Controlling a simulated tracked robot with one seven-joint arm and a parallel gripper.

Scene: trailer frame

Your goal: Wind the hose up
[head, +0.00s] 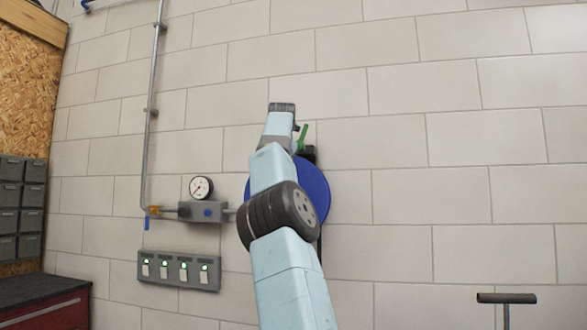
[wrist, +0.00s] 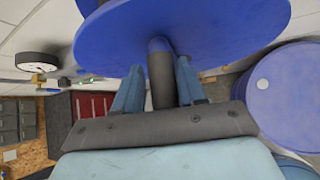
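A blue round reel (head: 316,190) is on the block wall in the head view, partly hidden behind my arm. Its blue disc (wrist: 190,35) fills the top of the wrist view. A dark grey handle (wrist: 160,80) sticks out from the disc towards my palm. My gripper (wrist: 160,82) has one blue finger on each side of this handle. The fingers are very close to it, but I cannot tell whether they press on it. I cannot make out the hose.
A green lever (head: 303,137) shows beside my gripper. A blue drum (wrist: 288,90) stands at the right in the wrist view. A T-shaped bar (head: 506,298) stands lower right.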

